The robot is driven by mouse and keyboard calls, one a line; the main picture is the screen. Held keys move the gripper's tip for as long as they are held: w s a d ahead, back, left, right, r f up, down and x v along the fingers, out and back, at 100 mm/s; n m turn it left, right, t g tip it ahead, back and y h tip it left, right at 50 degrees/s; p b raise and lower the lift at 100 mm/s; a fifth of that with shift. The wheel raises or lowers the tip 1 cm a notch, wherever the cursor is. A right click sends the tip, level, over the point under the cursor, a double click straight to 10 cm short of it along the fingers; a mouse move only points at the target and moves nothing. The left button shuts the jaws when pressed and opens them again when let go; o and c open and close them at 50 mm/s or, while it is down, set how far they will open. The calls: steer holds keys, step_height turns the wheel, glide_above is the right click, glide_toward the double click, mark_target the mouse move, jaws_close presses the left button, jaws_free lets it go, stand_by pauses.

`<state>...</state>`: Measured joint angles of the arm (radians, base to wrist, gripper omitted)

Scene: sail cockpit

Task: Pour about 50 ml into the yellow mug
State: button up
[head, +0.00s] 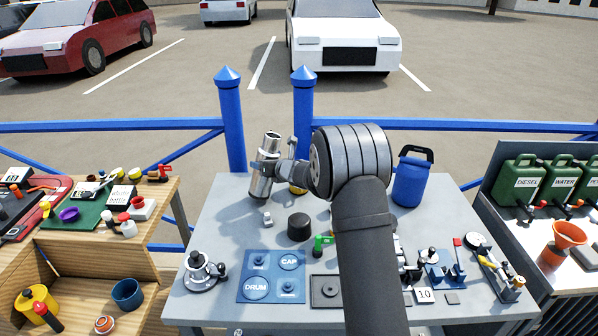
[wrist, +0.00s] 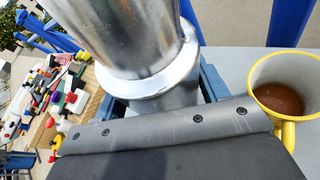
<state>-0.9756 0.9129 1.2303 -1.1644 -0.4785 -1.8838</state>
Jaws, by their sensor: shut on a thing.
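My gripper (head: 278,170) is shut on a shiny metal flask (head: 262,180), which it holds over the far left part of the grey table. The flask leans slightly in the head view; its metal body also fills the upper left of the wrist view (wrist: 130,35). The yellow mug (wrist: 254,77) is at the right of the wrist view, beside the flask, with brown liquid (wrist: 279,99) inside. In the head view only a small part of the mug (head: 297,190) shows behind my wrist. I see no stream between flask and mug.
A black round cap-like piece (head: 299,227) and a small metal piece (head: 267,219) stand on the grey table (head: 225,215). A blue labelled mat (head: 272,273) lies in front. A blue container (head: 410,180) stands at the back right. A blue railing (head: 110,126) runs behind.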

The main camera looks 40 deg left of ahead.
steer(key=shift+w+f+n+t+h, duration=0.15)
steer(key=shift+n+t+h, duration=0.25)
steer(key=shift+n+t, duration=0.5)
stand_by(2.3)
